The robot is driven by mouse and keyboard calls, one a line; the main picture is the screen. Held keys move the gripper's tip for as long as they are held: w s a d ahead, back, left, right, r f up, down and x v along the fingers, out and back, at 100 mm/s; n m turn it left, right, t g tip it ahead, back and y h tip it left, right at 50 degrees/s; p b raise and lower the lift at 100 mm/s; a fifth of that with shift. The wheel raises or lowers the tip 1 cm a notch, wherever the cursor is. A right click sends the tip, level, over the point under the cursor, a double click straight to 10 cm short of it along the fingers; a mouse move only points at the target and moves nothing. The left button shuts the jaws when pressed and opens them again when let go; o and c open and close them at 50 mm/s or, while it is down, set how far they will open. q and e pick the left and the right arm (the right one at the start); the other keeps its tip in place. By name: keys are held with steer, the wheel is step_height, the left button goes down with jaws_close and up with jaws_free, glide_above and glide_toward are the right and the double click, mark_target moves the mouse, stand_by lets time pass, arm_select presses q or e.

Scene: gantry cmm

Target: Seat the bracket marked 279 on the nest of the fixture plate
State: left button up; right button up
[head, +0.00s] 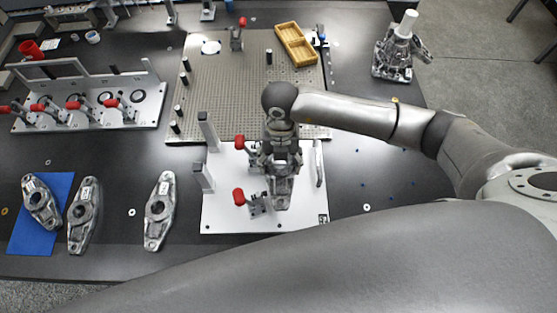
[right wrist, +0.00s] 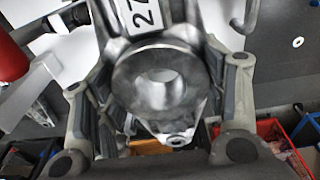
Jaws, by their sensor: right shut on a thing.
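My right gripper (head: 281,160) is above the white fixture plate (head: 225,217), pointing down. It is shut on a grey metal bracket (head: 283,194), which hangs over the middle of the plate. In the right wrist view the bracket's round boss (right wrist: 155,82) sits between the two fingers, with a white label (right wrist: 146,14) partly cut off and reading "27". The nest is hidden under the bracket and gripper, so I cannot tell whether the bracket touches it. Red-handled clamps (head: 240,197) stand on the plate's left side. My left gripper is not in view.
Three similar brackets lie at left: one on a blue mat (head: 28,236), one beside it (head: 83,217), and one farther right (head: 158,212). A perforated plate (head: 225,90) with a yellow tray (head: 296,44) is behind. A clamp rack (head: 140,107) stands at left. The table right of the fixture is mostly clear.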

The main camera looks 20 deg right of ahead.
steer(key=shift+s+f+b, duration=0.15)
steer(key=shift+f+b, duration=0.55)
steer(key=shift+f, duration=0.15)
steer(key=shift+f+b, duration=1.85)
steer(key=shift+f, duration=0.6)
steer(key=shift+f+b, duration=1.05)
steer(key=shift+f, duration=0.25)
steer(key=o, duration=1.6)
steer(key=shift+o, duration=0.2)
step_height(320, 180, up, 12)
steer(key=w, duration=0.1)
steer(key=shift+d, duration=0.2)
